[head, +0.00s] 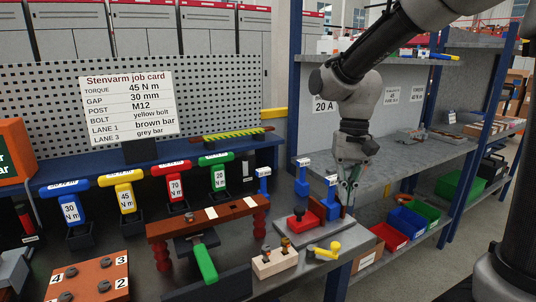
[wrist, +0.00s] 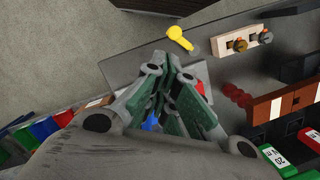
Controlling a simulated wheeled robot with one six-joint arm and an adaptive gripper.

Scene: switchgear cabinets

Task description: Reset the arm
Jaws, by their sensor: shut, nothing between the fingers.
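My gripper (head: 347,192) hangs below my bent arm at the right of the bench in the head view, pointing down. Its fingers are shut and hold nothing. It is close to the red block (head: 304,222) and a blue post (head: 331,193) on the grey plate; contact cannot be told. In the wrist view my gripper (wrist: 180,82) covers the middle, hiding much of the red and blue parts behind it.
A yellow handle (head: 325,251) and a pale block with two knobs (head: 274,261) lie near the plate. Torque wrenches (head: 122,190) stand left, behind a brown stand (head: 208,217). A blue rack post (head: 295,95) and shelves stand close to my arm. Open floor (wrist: 85,45) shows beyond the bench edge.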

